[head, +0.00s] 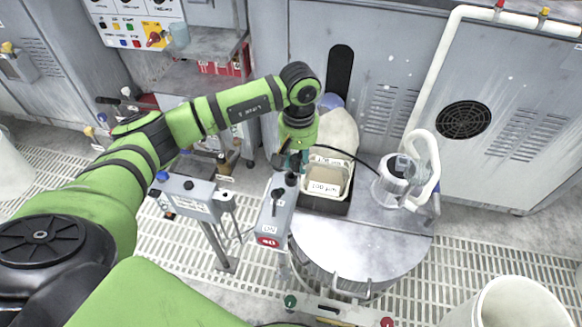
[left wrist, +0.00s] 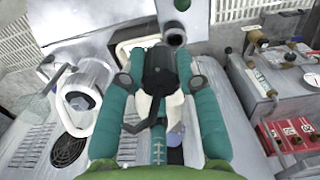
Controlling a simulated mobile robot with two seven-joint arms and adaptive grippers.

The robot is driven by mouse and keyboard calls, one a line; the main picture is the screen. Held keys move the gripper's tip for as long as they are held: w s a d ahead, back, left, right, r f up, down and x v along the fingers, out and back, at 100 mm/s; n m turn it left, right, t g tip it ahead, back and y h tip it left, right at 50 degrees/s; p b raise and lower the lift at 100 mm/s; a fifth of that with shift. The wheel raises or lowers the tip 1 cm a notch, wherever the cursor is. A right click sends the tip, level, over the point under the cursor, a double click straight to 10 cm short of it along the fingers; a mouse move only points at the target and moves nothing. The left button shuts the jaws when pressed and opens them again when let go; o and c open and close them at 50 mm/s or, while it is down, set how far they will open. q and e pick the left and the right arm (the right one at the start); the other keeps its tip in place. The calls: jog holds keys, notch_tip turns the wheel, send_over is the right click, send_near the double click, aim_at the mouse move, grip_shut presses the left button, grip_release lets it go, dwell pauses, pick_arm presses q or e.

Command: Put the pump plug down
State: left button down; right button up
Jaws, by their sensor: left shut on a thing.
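My left gripper (head: 293,161) is over the left rear part of the round grey drum top (head: 365,250). In the left wrist view its teal fingers (left wrist: 158,80) are shut on the black pump plug (left wrist: 159,66), which sits between them. In the head view the plug is mostly hidden by the gripper. A black cord (head: 350,156) runs from near the gripper to the white pump (head: 393,172) with a large looped hose, right of the gripper. The pump also shows in the left wrist view (left wrist: 84,84). My right gripper is not in view.
A cream tray (head: 342,160) with a labelled block stands just right of the gripper. A grey switch box (head: 273,215) with a red label is just in front. Another grey box (head: 190,198) stands on a post to the left. The drum top's front is clear.

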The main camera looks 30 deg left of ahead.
pick_arm(q)
jog(key=shift+w+a+f, duration=0.15)
jog(key=shift+a+f, duration=0.25)
jog(key=shift+a, duration=0.15)
jog(key=shift+w+a+f, duration=0.15)
jog(key=shift+a+f, duration=0.2)
jog(key=shift+a, duration=0.2)
notch_tip(320, 180, down, 3)
jog(key=shift+d+f, duration=0.1)
jog(key=shift+f, duration=0.4)
jog(key=shift+f+b, duration=0.15)
jog(key=shift+b, duration=0.15)
jog(key=c, duration=0.9)
grip_release()
